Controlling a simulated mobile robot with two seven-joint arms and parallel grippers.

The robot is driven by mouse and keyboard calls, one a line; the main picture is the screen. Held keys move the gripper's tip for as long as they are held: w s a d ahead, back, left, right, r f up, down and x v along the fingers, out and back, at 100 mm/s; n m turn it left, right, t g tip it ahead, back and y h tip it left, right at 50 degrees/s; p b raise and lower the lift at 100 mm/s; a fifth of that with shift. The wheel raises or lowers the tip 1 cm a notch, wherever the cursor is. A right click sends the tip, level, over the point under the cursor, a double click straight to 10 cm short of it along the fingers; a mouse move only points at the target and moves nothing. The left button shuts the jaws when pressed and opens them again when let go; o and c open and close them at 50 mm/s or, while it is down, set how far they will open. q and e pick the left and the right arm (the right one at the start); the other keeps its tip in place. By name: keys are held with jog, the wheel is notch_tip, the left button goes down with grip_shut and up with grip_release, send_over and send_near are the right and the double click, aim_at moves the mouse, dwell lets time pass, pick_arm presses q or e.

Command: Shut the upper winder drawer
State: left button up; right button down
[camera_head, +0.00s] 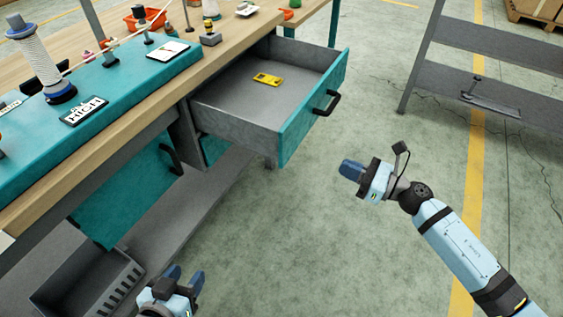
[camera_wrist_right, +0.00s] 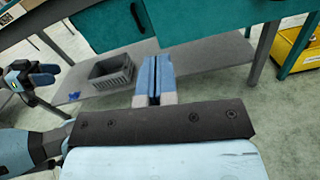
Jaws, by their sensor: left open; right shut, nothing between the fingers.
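The upper drawer (camera_head: 240,104) is pulled far out from under the wooden bench. Its teal front (camera_head: 310,112) has a black handle (camera_head: 328,103), and a small yellow device (camera_head: 267,79) lies inside. My right gripper (camera_head: 350,170) is shut and empty, in the air to the right of and nearer than the drawer front, apart from it. The right wrist view shows its blue fingers (camera_wrist_right: 154,80) together. My left gripper (camera_head: 184,279) is open and empty at the bottom of the head view, well below and left of the drawer.
A teal cabinet door (camera_head: 128,190) with a black handle is under the bench, left of the drawer. A grey crate (camera_head: 90,280) sits on the lower shelf. A grey rack (camera_head: 490,88) stands at the right. The floor between is clear.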

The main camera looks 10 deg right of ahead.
jog(key=n, duration=0.1)
send_near(287, 145)
jog(key=shift+n+g, duration=0.4)
jog(key=x, duration=0.7)
jog(key=shift+w+a+r, duration=0.15)
jog(key=shift+w+r, duration=0.05)
jog(key=shift+w, duration=0.05)
jog(key=shift+a, duration=0.1)
